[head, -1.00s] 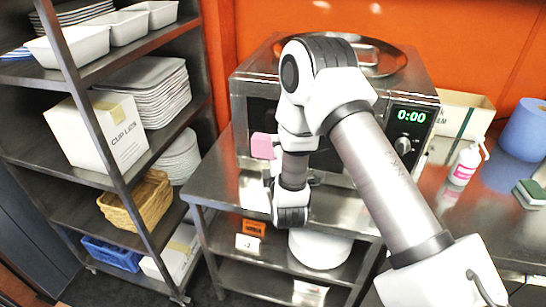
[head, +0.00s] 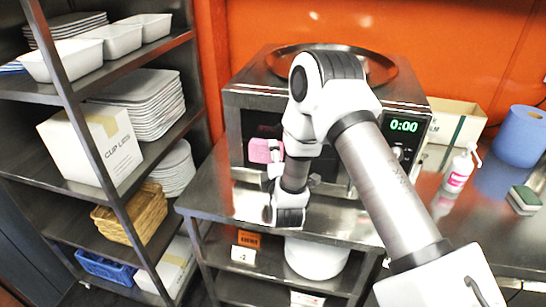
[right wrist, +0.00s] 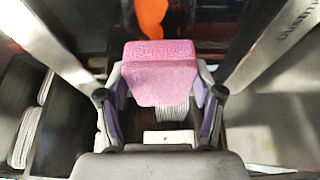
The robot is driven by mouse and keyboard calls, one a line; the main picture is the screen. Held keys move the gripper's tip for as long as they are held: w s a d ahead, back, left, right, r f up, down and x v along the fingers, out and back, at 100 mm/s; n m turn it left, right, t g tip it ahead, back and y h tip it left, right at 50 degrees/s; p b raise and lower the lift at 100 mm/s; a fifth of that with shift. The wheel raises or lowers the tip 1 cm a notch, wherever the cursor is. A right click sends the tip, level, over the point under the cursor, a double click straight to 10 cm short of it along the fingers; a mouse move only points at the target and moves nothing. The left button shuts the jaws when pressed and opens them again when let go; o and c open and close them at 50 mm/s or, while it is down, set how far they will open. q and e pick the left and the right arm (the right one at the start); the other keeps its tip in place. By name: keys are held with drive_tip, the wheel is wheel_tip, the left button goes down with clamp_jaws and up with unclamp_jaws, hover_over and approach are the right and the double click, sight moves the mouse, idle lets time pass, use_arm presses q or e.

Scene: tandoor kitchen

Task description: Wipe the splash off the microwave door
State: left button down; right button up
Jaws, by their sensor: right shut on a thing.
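The steel microwave (head: 232,100) stands on a steel table, its green display reading 0:00. My right arm covers much of its door (head: 233,130). My right gripper (head: 277,158) is in front of the door's left part, shut on a pink sponge (head: 262,150). In the right wrist view the sponge (right wrist: 160,72) sits between both fingers. An orange splash (right wrist: 152,16) shows on the dark door just beyond the sponge's upper edge. I cannot tell whether the sponge touches the door. In the head view the splash is hidden. My left gripper is not in view.
A shelf rack (head: 120,205) with trays, plates and a box stands at the left. A round tray (head: 385,68) lies on the microwave.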

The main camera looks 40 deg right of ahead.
drive_tip(key=shift+w+d, duration=0.55)
drive_tip(key=shift+d, duration=0.15)
